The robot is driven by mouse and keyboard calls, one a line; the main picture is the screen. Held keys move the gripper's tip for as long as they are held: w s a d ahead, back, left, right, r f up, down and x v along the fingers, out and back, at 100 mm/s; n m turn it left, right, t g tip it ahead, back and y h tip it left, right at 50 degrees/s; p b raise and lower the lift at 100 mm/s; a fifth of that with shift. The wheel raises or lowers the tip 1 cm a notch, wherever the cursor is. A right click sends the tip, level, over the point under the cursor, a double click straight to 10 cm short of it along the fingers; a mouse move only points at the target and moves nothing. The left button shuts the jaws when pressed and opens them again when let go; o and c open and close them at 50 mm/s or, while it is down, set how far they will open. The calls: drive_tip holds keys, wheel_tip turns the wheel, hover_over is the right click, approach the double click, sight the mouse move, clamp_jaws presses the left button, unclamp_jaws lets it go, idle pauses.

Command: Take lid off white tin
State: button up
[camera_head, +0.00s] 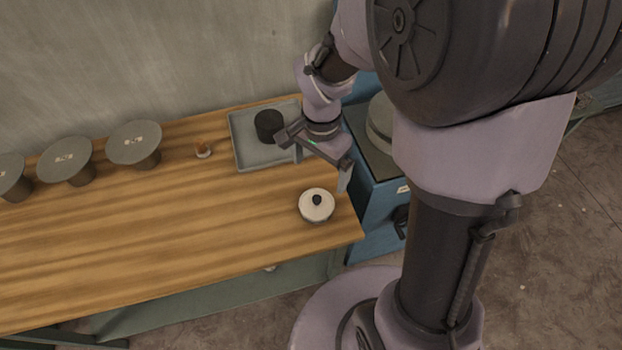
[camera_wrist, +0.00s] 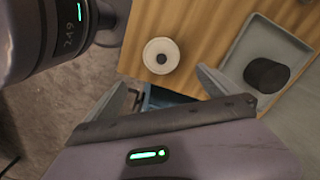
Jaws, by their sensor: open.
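The white tin (camera_head: 316,210) stands near the right end of the wooden table, with its lid (camera_head: 308,204) on top. The lid has a dark round knob (camera_head: 317,199). In the wrist view the tin (camera_wrist: 152,65) shows from above, with the knob at its middle. My gripper (camera_head: 322,171) is open and empty, above the table and behind the tin in the head view. It is apart from the tin. In the wrist view my gripper's fingers (camera_wrist: 160,90) are spread wide, and the tin lies beyond them.
A grey tray (camera_head: 238,140) holding a dark cylinder (camera_head: 268,124) lies behind the tin. A blue cabinet (camera_head: 378,215) adjoins the table's right end. The table front-left is clear.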

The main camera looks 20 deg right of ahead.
sight(317, 198)
drive_tip(key=f+b, duration=0.3)
drive_tip(key=f, duration=0.4)
drive_tip(key=f+b, duration=0.3)
drive_tip(key=f, duration=0.4)
drive_tip(key=shift+w+a+f, duration=0.15)
drive_tip(key=shift+w+a, duration=0.05)
drive_tip(key=shift+r, duration=0.2)
drive_tip(key=shift+c, duration=0.4)
drive_tip(key=c, duration=1.1)
